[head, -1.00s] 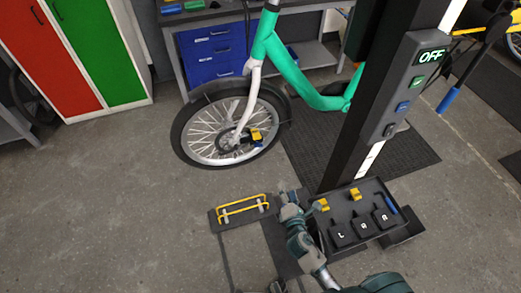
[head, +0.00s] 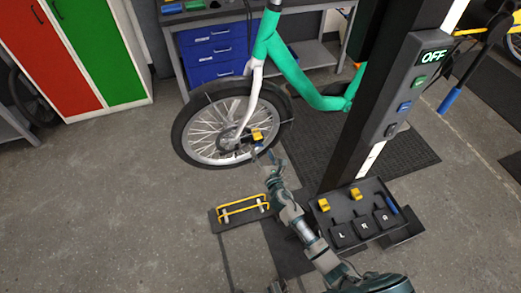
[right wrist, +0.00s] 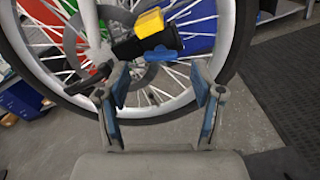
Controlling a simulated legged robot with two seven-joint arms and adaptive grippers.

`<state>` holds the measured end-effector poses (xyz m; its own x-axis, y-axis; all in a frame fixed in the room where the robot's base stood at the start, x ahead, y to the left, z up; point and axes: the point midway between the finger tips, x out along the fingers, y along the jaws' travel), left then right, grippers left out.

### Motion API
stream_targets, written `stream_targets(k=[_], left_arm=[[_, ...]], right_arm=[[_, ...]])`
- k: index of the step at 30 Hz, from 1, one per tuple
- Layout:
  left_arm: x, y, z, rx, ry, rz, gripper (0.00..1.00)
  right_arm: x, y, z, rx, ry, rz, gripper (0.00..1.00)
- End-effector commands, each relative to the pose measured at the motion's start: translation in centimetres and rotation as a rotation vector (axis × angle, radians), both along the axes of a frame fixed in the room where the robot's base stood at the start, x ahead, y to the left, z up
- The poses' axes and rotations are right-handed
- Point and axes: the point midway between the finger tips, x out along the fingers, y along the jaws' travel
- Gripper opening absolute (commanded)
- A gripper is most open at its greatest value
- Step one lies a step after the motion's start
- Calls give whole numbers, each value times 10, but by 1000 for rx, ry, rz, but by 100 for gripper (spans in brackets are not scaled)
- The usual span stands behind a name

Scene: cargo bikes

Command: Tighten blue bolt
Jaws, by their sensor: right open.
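The blue bolt (right wrist: 163,54) sits at the hub of the bike's front wheel, just below a yellow block (right wrist: 150,22) on a black clamp-like part. In the head view the yellow block (head: 257,134) shows at the hub, and the bolt is too small to make out clearly. My right gripper (head: 265,157) is open and empty in front of the wheel, just below the hub. In the right wrist view its two blue-padded fingers (right wrist: 160,90) stand apart, with the bolt beyond and between them, not touched. My left gripper is not clearly seen.
The front wheel (head: 184,143) of the green bike stands on the floor. A plate with a yellow rail (head: 240,208) lies at lower left of my arm.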

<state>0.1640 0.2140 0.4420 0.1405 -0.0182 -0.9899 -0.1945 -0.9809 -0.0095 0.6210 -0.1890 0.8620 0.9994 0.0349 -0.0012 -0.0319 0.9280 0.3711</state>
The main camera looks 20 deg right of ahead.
Motion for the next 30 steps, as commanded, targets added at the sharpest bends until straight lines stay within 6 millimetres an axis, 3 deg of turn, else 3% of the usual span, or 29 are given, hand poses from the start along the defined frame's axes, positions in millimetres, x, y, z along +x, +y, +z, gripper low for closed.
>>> stream_targets(k=[6,16,23,30], left_arm=[[2,0,7,0,4,5,61],[4,1,10,1,0,7,61],[6,2,9,4,-3,6,61],[6,2,9,3,-3,4,61]], right_arm=[[23,0,-1,0,0,-1,67],[26,1,0,1,0,-1,67],[26,0,0,1,0,-1,9],[26,0,-1,10,1,-2,7]])
